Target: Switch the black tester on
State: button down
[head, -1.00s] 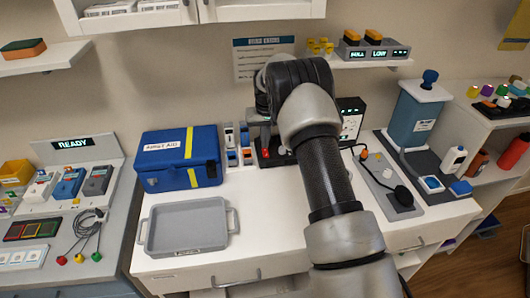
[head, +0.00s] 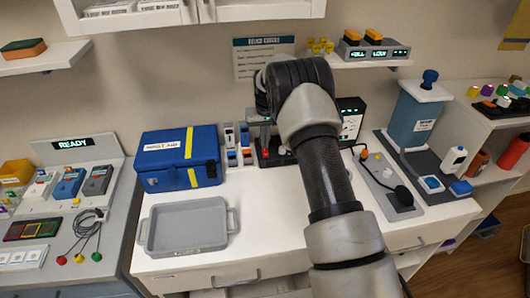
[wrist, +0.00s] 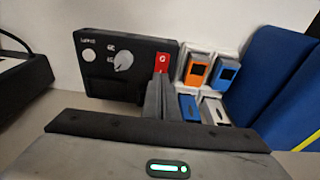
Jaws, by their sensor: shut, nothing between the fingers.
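The black tester (wrist: 112,58) is a dark panel in the wrist view, with a grey knob (wrist: 122,61), a white round button (wrist: 89,55) and a red switch (wrist: 162,63) at its right edge. In the head view the tester (head: 278,159) is mostly hidden behind my arm, with its red part showing at the left. My gripper (wrist: 160,80) is shut and empty. Its fingertips are right at the red switch and cover its lower part. I cannot tell whether they touch it.
Small orange and blue devices (wrist: 198,71) stand close to the right of the tester in the wrist view. A blue first aid box (head: 178,158) and a grey tray (head: 188,226) are on the white counter. A black box with lights (head: 351,118) stands right of my arm.

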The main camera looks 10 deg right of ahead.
jog(key=shift+f+b, duration=0.45)
jog(key=shift+f, duration=0.25)
dwell(0.3)
notch_tip(320, 180, up, 7)
jog(key=p, duration=0.3)
dwell(0.5)
dwell(0.5)
